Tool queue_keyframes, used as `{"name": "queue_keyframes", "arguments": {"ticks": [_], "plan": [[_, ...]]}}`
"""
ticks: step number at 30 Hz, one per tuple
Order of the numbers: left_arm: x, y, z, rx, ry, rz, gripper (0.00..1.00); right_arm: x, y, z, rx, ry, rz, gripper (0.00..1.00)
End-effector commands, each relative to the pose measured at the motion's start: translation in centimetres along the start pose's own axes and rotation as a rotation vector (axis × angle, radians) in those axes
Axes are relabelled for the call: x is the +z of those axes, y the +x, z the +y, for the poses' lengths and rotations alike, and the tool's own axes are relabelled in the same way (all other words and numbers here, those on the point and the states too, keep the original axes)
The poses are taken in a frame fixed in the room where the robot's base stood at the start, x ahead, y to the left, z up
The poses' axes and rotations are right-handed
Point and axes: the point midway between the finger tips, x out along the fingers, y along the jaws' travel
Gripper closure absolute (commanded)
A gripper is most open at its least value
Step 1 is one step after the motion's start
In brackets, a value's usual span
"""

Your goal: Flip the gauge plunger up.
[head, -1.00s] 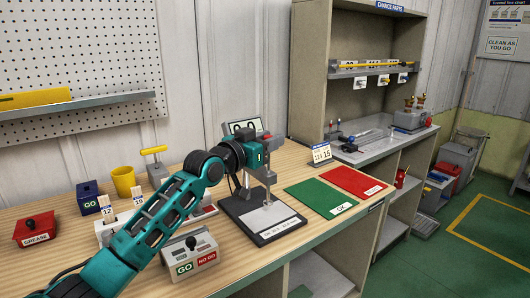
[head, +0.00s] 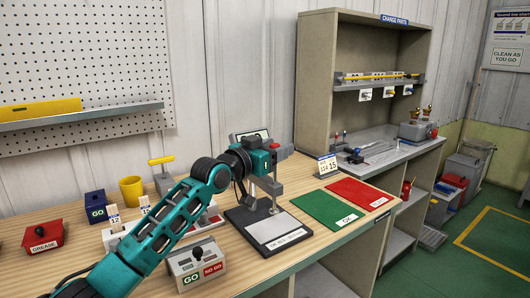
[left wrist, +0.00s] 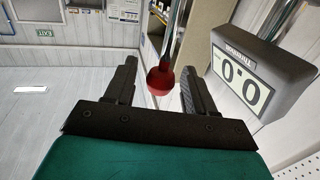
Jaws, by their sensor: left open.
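The gauge stands on a dark base plate (head: 240,222) on the bench. Its digital display shows in the left wrist view (left wrist: 240,80), reading 0.0, at the right, beside my fingers. The plunger's red knob (left wrist: 159,80) sits on a thin metal rod (left wrist: 175,30) and appears between the two dark fingers, with gaps on both sides. My left gripper (head: 277,160) is open at the top of the gauge stand and hides part of it in the head view. No fingertip visibly grips the knob. My right gripper is out of view.
A green mat (head: 325,209) and a red mat (head: 357,191) lie right of the gauge. A GO/NO GO box (head: 196,262) stands in front left, close to my left arm. A yellow cup (head: 131,189) and several small blocks sit behind the arm.

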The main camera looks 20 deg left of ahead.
Motion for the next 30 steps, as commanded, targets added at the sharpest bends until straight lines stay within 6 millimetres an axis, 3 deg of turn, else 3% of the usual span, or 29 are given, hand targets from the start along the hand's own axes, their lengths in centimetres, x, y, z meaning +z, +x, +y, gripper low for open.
{"name": "queue_keyframes", "arguments": {"ticks": [5,21,30], "plan": [[0.1,-1.7,-0.1,-0.001,0.001,-0.002,0.45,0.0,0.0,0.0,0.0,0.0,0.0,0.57],[0.1,-11.0,-0.1,-0.002,0.003,-0.002,0.45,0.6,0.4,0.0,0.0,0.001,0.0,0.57],[0.0,-12.7,0.0,0.0,0.001,0.0,0.45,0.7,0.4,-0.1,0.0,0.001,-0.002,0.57]]}}
